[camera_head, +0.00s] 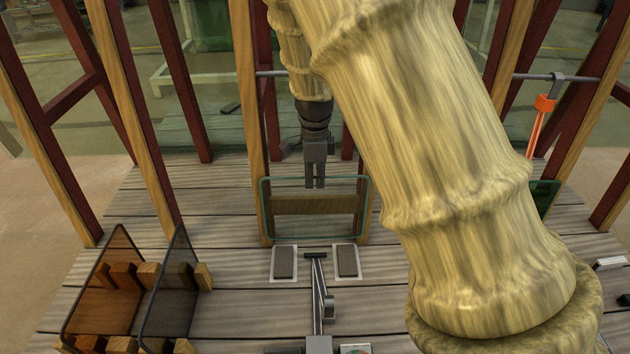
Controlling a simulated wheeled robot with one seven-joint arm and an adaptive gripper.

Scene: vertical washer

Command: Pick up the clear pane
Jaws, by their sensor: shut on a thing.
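The clear pane (314,222) is a see-through sheet with rounded corners and a greenish edge. It stands upright in the middle of the view, in front of a wooden crossbar. My gripper (315,184) points down at the middle of the pane's top edge and is shut on it. The fingers overlap the upper part of the pane. Whether the pane's lower edge touches the deck I cannot tell.
Two dark pads on white plates (284,262) (346,260) lie in front of the pane, with a grey linkage (318,290) between them. Brown (104,290) and dark (170,285) tinted panes stand in wooden blocks at left. An orange tool (540,115) hangs at right. Wooden posts surround the deck.

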